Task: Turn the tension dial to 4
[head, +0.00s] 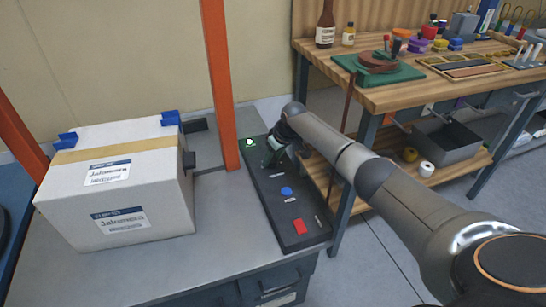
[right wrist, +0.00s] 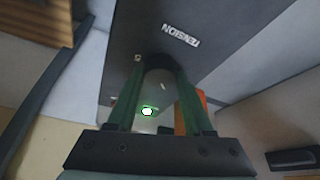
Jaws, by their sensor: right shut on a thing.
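My right gripper (head: 272,155) reaches down over the far end of a black control panel (head: 260,178). It also shows in the right wrist view (right wrist: 158,80), with its green fingers shut on the tension dial, a dark round knob (right wrist: 158,64). The printed word TENSION (right wrist: 181,35) is on the panel beside the dial. In the head view the gripper and arm hide the dial. The number that the dial points to cannot be read. My left gripper is not in view.
A lit green lamp (head: 249,142) is near the panel's far end. A blue button (head: 286,191) and a red button (head: 300,226) are nearer. An orange post (head: 220,85) stands just left of the panel. A white carton (head: 120,190) is further left. A wooden workbench (head: 400,90) stands at the right.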

